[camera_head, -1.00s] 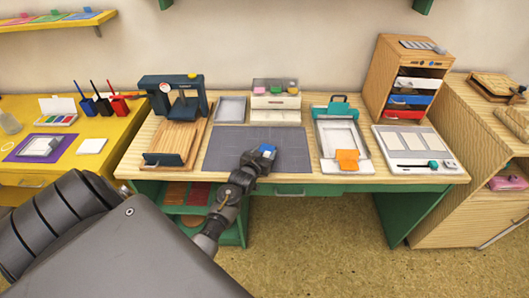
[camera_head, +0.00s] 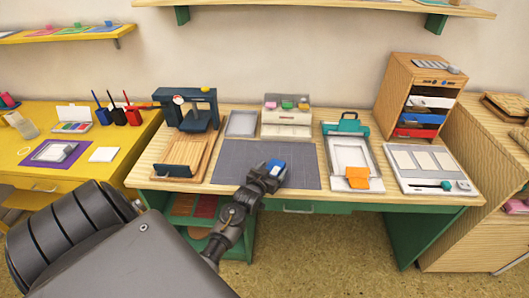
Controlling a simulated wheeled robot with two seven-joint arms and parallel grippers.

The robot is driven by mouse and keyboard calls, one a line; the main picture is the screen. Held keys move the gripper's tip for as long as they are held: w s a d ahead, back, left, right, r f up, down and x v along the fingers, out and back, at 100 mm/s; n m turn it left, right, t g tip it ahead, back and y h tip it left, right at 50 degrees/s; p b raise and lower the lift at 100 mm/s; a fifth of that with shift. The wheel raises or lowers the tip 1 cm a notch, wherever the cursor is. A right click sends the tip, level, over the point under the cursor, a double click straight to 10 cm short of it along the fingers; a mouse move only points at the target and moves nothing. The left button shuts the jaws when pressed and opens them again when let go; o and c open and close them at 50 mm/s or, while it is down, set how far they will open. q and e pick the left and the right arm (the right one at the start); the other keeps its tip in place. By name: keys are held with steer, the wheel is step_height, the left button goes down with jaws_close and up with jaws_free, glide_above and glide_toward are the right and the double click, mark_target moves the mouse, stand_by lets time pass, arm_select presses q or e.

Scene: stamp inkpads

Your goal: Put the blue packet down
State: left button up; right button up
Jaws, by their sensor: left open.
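The blue packet (camera_head: 276,166) is small, with a light edge, and shows at the end of my left gripper (camera_head: 270,174). It is over the front middle of the grey gridded mat (camera_head: 232,155) on the wooden desk. My left gripper is open around or beside the packet. The fingers partly hide it, and I cannot tell whether it touches the mat. My right gripper is not in view.
A dark blue press (camera_head: 188,104) and a wooden board stand left of the mat. A white tray with an orange piece (camera_head: 358,178) and a white panel (camera_head: 428,168) lie to the right. Small drawers (camera_head: 287,117) stand behind. The mat's right part is bare.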

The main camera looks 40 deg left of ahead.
arm_select(q)
steer(key=v, duration=1)
steer(key=shift+d, duration=0.1)
steer(key=d+f+m+h, duration=0.2)
steer(key=d+f+h, duration=0.15)
steer(key=d, duration=0.55)
steer(key=s+d+f+m+g, duration=0.1)
steer(key=s+d+f+g, duration=0.2)
steer(key=f, duration=0.7)
steer(key=s+d+f+m+g, duration=0.15)
steer(key=s+f, duration=0.35)
steer(key=f, duration=0.6)
steer(key=s+d+f+g+h, duration=0.15)
steer(key=s+f+g, duration=0.25)
steer(key=s+f, duration=0.8)
steer(key=s+f+g, duration=0.2)
steer(key=s+f, duration=0.2)
steer(key=s, duration=0.7)
steer(key=s+a+f+g+y, duration=0.1)
steer(key=s+f+g, duration=0.2)
steer(key=s, duration=0.8)
step_height(320, 180, down, 2)
steer(key=shift+f+m, duration=0.2)
steer(key=shift+m, duration=0.25)
steer(key=shift+o, duration=0.5)
steer(key=shift+s+a+g, duration=0.15)
steer(key=shift+s+g, duration=0.1)
steer(key=shift+s, duration=0.15)
